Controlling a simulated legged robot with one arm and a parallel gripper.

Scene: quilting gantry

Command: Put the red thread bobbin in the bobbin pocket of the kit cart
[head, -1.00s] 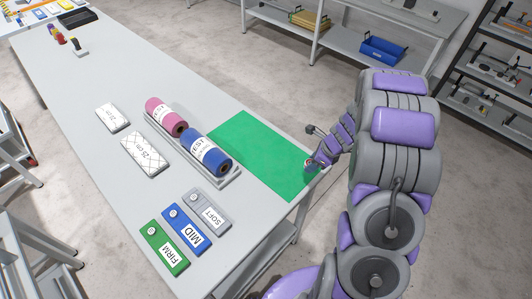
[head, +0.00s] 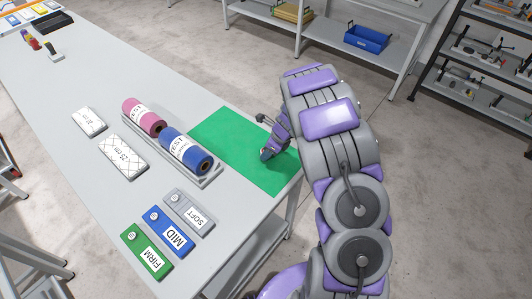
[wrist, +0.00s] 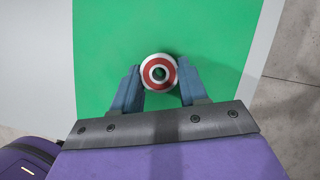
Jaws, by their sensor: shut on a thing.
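The red thread bobbin (wrist: 148,73) shows end-on in the wrist view as red and white rings around a dark hole. My gripper (wrist: 159,69) is shut on it, with one blue-grey finger at each side. Behind the bobbin is the green mat (head: 225,130). In the head view my gripper (head: 266,155) is over the right part of the mat, and my arm and hand mostly hide the bobbin. How far the bobbin is above the mat I cannot tell. I cannot make out the kit cart or its bobbin pocket in either view.
Left of the mat, a tray (head: 205,181) holds pink (head: 143,117) and blue (head: 187,150) rolls. Labelled FIRM (head: 146,252), MID (head: 171,232) and SOFT (head: 190,210) blocks lie in front. White quilted pieces (head: 123,156) lie farther left. Shelves with a blue bin (head: 366,39) stand behind.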

